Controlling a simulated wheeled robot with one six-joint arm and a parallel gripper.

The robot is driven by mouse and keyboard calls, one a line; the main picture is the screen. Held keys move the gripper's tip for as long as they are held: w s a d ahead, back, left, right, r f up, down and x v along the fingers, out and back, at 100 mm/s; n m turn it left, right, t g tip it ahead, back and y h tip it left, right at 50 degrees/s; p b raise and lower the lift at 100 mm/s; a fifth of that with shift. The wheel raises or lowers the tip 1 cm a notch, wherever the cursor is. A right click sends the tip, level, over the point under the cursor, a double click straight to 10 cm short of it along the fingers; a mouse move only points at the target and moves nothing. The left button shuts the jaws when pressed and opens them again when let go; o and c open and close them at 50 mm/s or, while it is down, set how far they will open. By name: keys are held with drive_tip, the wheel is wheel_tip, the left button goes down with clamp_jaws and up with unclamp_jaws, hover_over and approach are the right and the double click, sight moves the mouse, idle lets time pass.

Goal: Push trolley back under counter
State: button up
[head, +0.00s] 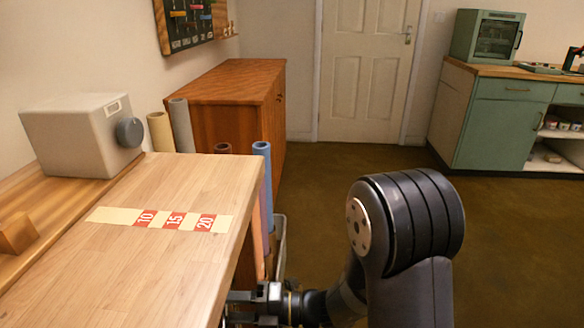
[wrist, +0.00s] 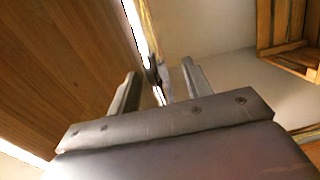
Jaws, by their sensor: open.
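The counter (head: 175,185) has a pale wood top and runs along the left of the head view. A grey-edged frame (head: 281,245) shows low beside its right end, next to upright rolls; it may be part of the trolley, but most of it is hidden. My gripper (head: 240,304) is low at the counter's near right edge, its tips partly hidden by the counter. In the wrist view my gripper (wrist: 162,68) has its two fingers apart. A thin pale and dark strip shows between and beyond them; I cannot tell whether it is a trolley part or whether they touch it.
A blue roll (head: 265,175) stands by the counter's end. A grey box with a knob (head: 82,135) sits on the counter. A brown cabinet (head: 225,85) stands behind. The floor (head: 340,190) to the right is open, up to a green cabinet (head: 500,120).

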drive_tip(key=a+b, duration=0.1)
drive_tip(key=a, duration=0.2)
drive_tip(key=shift+a+f, duration=0.1)
drive_tip(key=shift+f, duration=0.1)
drive_tip(key=shift+r, duration=0.1)
idle(0.3)
